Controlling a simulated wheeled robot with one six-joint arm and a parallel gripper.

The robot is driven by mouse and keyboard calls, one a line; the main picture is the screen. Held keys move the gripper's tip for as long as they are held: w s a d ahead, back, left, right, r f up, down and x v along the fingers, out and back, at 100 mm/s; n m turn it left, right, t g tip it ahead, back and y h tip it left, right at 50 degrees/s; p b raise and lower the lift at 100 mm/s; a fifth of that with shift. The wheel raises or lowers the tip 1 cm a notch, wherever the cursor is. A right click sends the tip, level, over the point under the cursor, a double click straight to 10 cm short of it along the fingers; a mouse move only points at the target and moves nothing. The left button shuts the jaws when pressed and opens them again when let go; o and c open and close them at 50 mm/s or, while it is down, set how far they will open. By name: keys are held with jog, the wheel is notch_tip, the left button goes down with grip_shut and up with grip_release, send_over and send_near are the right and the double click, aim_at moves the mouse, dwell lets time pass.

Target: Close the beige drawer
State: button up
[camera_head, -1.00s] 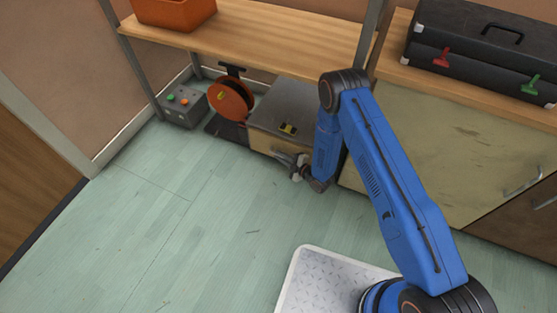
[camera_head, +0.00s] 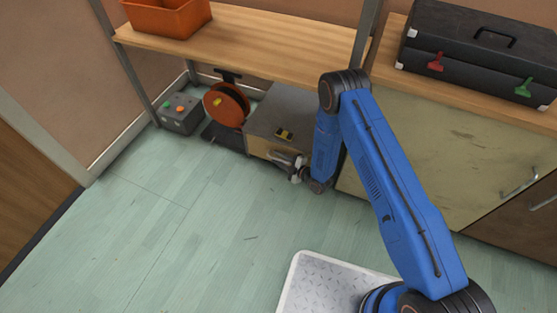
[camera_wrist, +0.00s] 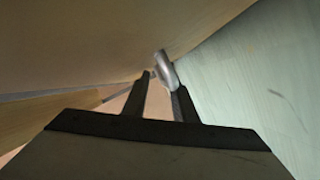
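The beige drawer (camera_head: 259,146) is the pale front of a low grey-topped cabinet (camera_head: 283,108) under the wooden shelf. My gripper (camera_head: 288,163) is low at the right part of this front, and partly hides it. In the wrist view a silver handle (camera_wrist: 165,68) lies at the tips of my gripper's two dark fingers (camera_wrist: 163,88). The fingers stand apart, one on each side of the handle. I cannot tell whether they press on it. A beige panel (camera_wrist: 110,35) fills the upper left there. How far the drawer stands out is hard to see.
An orange reel (camera_head: 226,105) and a grey button box (camera_head: 181,114) stand left of the cabinet. A larger cupboard (camera_head: 430,150) is close on the right. The green floor (camera_head: 150,225) is clear at front left.

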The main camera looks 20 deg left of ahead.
notch_tip(320, 180, up, 9)
jog(key=shift+w, duration=0.3)
jog(key=shift+s+f, duration=0.1)
jog(key=shift+s, duration=0.1)
dwell(0.4)
